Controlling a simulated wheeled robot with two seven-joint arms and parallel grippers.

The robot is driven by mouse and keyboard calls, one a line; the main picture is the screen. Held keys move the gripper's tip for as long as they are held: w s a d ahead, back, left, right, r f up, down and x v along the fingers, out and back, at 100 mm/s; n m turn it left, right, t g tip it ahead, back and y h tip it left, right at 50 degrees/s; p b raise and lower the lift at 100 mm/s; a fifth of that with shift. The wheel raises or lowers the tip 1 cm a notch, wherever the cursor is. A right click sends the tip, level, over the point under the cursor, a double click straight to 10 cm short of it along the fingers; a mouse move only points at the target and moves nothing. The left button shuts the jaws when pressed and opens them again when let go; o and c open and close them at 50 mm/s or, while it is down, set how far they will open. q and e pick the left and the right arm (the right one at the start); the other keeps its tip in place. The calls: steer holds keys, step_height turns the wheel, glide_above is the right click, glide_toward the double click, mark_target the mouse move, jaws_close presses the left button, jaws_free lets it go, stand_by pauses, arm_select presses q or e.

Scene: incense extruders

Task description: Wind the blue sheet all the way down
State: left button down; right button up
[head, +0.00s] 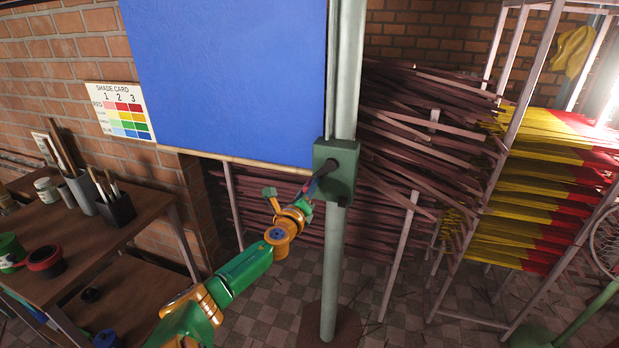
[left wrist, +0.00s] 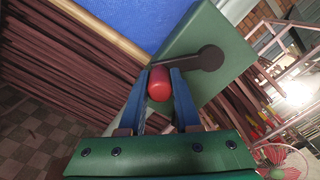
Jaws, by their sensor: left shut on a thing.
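The blue sheet (head: 230,75) hangs in front of the brick wall, with a pale wooden bar (head: 235,157) along its lower edge. It also shows at the top of the left wrist view (left wrist: 150,20). A green crank box (head: 343,172) is fixed to the grey post at the sheet's lower right corner. In the left wrist view, a dark crank arm (left wrist: 195,60) runs from the box to a red handle (left wrist: 159,85). My left gripper (head: 312,188) is shut on this red handle, its blue fingers on either side. My right gripper is not in view.
The grey post (head: 334,250) stands on a dark base on the tiled floor. A wooden bench (head: 110,235) with brush pots is at left. Racks of brown sticks (head: 410,130) and yellow-red sticks (head: 550,190) stand behind and at right. A shade card (head: 120,111) hangs on the wall.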

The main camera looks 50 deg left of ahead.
arm_select(q)
steer(key=shift+r, duration=0.1)
steer(key=c, duration=0.7)
jaws_free()
steer(key=shift+o, duration=0.5)
steer(key=shift+w, duration=0.2)
steer(key=shift+f, duration=0.2)
steer(key=v, duration=0.7)
steer(key=shift+d, duration=0.1)
